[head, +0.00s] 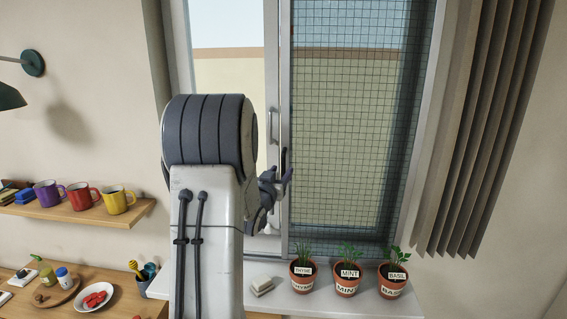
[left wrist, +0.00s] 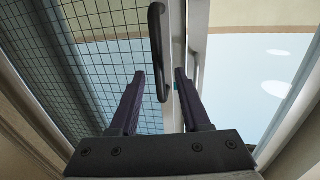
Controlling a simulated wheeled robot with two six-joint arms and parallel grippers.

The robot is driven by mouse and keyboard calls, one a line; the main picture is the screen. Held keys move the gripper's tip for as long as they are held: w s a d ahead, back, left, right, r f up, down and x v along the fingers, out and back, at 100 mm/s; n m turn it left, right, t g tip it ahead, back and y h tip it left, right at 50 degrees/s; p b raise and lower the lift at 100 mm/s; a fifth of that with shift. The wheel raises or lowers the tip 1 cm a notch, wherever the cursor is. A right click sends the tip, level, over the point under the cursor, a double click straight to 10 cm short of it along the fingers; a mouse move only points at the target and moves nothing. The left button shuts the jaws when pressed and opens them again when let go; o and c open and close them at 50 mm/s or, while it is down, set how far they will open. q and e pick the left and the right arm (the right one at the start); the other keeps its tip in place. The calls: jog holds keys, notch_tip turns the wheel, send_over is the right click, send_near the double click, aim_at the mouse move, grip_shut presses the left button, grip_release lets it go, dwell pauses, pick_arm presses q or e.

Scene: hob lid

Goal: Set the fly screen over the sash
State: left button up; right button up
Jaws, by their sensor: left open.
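The fly screen (head: 345,130), a dark mesh in a frame, stands across the right part of the window. Its mesh also fills the left of the left wrist view (left wrist: 105,65). The sash (head: 230,85), clear glass in a pale frame, is at the left, with a grey upright handle (head: 273,125). My left gripper (head: 284,172) is at the screen's left edge, partly hidden by my arm. In the left wrist view its fingers (left wrist: 160,78) are open, with a dark upright handle (left wrist: 157,45) in line with the gap. I cannot tell whether they touch it. My right gripper is not in view.
Potted thyme (head: 303,275), mint (head: 347,278) and basil (head: 393,280) stand on the sill below the screen, beside a pale block (head: 262,286). A pleated curtain (head: 480,120) hangs at the right. Mugs (head: 83,195) stand on a shelf at the left, above a cluttered counter.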

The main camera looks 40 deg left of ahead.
pick_arm(q)
jog(key=shift+p+x, duration=0.4)
jog(key=shift+x, duration=1)
grip_shut()
dwell(0.4)
